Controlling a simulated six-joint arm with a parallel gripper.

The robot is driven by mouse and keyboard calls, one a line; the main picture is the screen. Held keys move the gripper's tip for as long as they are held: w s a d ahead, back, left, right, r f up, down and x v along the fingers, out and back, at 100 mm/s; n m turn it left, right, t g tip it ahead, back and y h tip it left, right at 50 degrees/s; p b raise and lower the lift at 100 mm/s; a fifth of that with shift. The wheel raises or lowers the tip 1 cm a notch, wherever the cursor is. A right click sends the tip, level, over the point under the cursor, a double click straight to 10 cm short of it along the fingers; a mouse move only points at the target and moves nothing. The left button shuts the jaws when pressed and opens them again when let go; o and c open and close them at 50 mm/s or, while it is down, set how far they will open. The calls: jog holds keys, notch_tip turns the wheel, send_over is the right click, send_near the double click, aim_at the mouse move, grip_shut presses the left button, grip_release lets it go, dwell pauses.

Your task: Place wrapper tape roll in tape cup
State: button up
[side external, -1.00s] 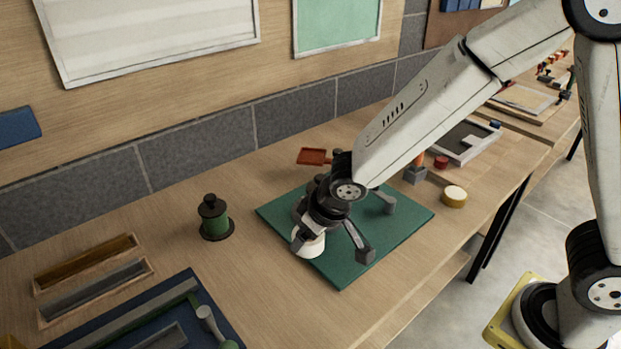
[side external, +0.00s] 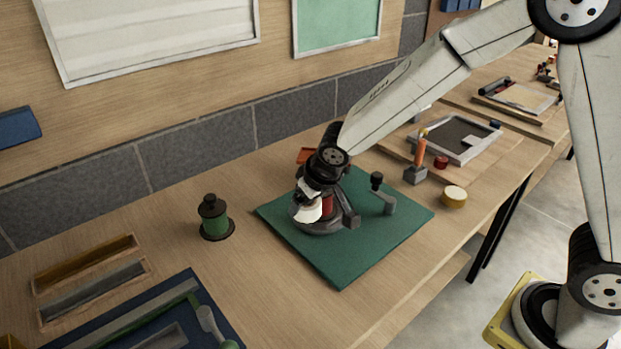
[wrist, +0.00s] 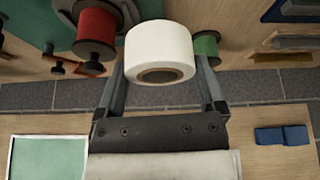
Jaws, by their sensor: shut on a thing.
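My gripper (wrist: 160,72) is shut on a white tape roll (wrist: 160,44), with one finger on each side of it in the wrist view. The roll's brown core faces the wrist camera. In the side view the roll (side external: 308,209) is held over the green mat (side external: 345,265), next to a red spool (side external: 327,206) and a dark grey round base. The red spool also shows left of the roll in the wrist view (wrist: 96,30). I cannot pick out the tape cup with certainty; my gripper and the roll cover part of that spot.
A green spool on a dark stand (side external: 214,220) is left of the mat. A grey post with a dark knob (side external: 383,195) stands at the mat's right. An orange-handled tool (side external: 419,155) and a yellow disc (side external: 454,197) are farther right. Trays lie at front left.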

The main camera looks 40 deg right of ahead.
jog(key=w+d+r+m, duration=0.1)
jog(key=w+d+r, duration=0.1)
jog(key=w+d, duration=0.35)
jog(key=w+d+r+m+h, duration=0.1)
jog(key=w+d+m, duration=0.1)
jog(key=d, duration=0.6)
jog(key=w+d+r+m, duration=0.1)
jog(key=w+d+r, duration=0.1)
jog(key=w+d, duration=0.35)
send_near(310, 155)
jog(key=shift+w+f, duration=0.3)
jog(key=shift+w, duration=0.25)
jog(key=shift+w+f, duration=0.25)
jog(key=shift+w, duration=0.25)
jog(key=shift+d+f, duration=0.1)
jog(key=shift+w+f, duration=0.25)
jog(key=shift+f, duration=1.45)
jog(key=shift+f, duration=0.15)
